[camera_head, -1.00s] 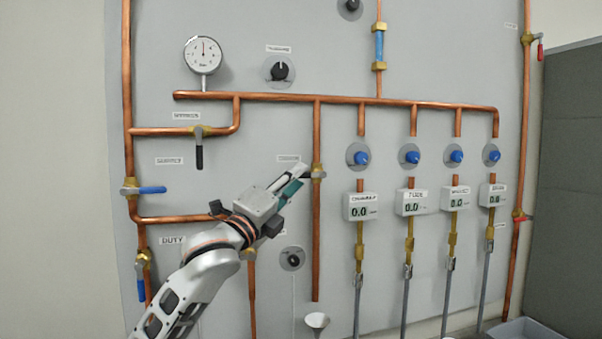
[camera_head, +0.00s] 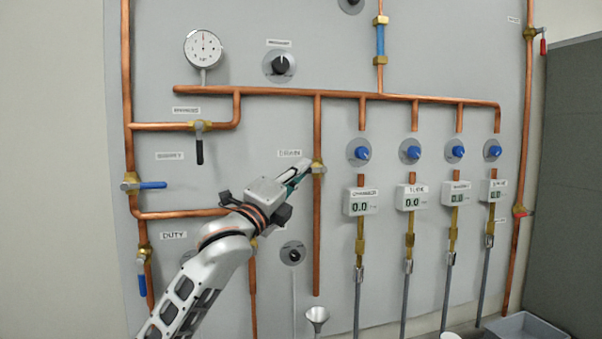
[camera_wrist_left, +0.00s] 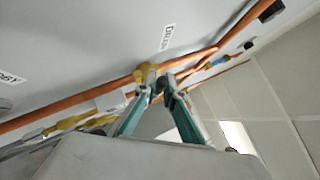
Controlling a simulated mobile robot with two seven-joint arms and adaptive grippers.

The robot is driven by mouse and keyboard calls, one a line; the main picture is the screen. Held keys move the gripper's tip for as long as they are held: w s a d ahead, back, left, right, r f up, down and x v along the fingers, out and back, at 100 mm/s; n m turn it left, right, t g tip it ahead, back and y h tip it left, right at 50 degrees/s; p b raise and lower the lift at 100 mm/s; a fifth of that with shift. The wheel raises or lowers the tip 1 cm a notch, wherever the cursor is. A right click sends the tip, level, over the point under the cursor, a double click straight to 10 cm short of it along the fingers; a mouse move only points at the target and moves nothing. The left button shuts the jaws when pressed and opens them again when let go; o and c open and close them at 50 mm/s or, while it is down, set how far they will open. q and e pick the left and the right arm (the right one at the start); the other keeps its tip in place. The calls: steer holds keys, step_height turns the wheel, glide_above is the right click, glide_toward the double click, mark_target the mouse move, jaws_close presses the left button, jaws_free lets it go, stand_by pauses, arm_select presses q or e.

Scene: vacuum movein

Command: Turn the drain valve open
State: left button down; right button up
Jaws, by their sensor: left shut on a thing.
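The drain valve (camera_head: 318,168) is a brass body on a vertical copper pipe, just right of and below the DRAIN label (camera_head: 290,153). In the left wrist view its brass body (camera_wrist_left: 146,73) sits just beyond my fingertips. My left gripper (camera_head: 304,166) reaches in from the lower left and is shut on the valve's handle, left of the brass body. The teal-lined fingers (camera_wrist_left: 160,88) converge there in the left wrist view. The handle is mostly hidden between the fingers, so its exact angle cannot be told. My right gripper is not in view.
A funnel (camera_head: 317,317) stands below the open end of the drain pipe. A round black knob (camera_head: 293,254) is below my gripper. Several digital meters (camera_head: 361,202) and blue knobs (camera_head: 363,154) lie to the right. A black-handled valve (camera_head: 199,148) is at upper left.

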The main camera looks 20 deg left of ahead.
arm_select(q)
steer(key=shift+f+n+t+b, duration=0.3)
steer(key=shift+f+n+b, duration=0.15)
steer(key=shift+b, duration=0.35)
steer(key=shift+d+f+n+b, duration=0.1)
steer(key=shift+f+n+b, duration=0.2)
steer(key=shift+b, duration=0.35)
steer(key=n+t+y+b, duration=0.1)
steer(key=n+y+b, duration=0.1)
steer(key=n+b, duration=0.1)
steer(key=f+n+t+y+b, duration=0.1)
steer(key=n+t+y+b, duration=0.1)
steer(key=y+b, duration=0.1)
steer(key=n+t+y+b, duration=0.1)
steer(key=n+y+b, duration=0.1)
steer(key=n+b, duration=0.1)
steer(key=shift+w+d+f+n+t+y+b, duration=0.3)
steer(key=shift+w+d+f+n+t+b, duration=0.05)
steer(key=shift+f+t+b, duration=0.1)
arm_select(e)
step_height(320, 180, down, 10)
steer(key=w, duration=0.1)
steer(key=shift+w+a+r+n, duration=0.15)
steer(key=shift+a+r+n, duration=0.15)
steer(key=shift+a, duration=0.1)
